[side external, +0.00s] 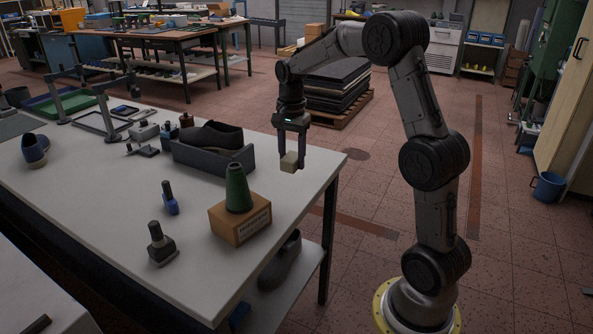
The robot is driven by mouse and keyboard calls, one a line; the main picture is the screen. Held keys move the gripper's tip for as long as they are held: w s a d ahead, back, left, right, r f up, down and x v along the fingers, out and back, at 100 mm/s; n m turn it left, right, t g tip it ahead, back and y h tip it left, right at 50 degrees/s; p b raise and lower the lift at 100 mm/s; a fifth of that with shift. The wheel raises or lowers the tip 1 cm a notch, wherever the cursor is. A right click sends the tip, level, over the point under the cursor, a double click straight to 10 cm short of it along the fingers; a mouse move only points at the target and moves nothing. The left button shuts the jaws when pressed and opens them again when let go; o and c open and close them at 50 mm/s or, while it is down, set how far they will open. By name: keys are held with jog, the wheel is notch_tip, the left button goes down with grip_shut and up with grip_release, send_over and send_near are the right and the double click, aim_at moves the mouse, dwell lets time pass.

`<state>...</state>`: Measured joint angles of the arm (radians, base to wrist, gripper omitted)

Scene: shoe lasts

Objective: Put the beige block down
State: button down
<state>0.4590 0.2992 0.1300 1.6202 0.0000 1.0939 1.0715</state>
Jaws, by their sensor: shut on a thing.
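The small beige block (289,162) is between the fingertips of my gripper (291,153), which is shut on it. The gripper points down near the right edge of the white table (310,205). The block appears held above the tabletop, though from this single view I cannot tell its exact height or whether it touches the surface.
A grey tray with a dark shoe (211,135) stands left of the block. A green cone (238,188) sits on an orange-brown box (240,218) in front. The tabletop around the block's right is clear up to the edge.

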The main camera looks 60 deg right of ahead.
jog(key=s+d, duration=0.5)
jog(key=d, duration=0.2)
send_over(302, 173)
jog(key=f, duration=0.5)
jog(key=a+f, duration=0.1)
jog(key=f, duration=0.2)
jog(key=shift+s+f, duration=0.15)
jog(key=shift+s, duration=0.25)
jog(key=shift+w+d+f, duration=0.4)
jog(key=shift+f, duration=1.8)
jog(key=shift+f, duration=0.1)
jog(key=shift+c, duration=1.5)
grip_release()
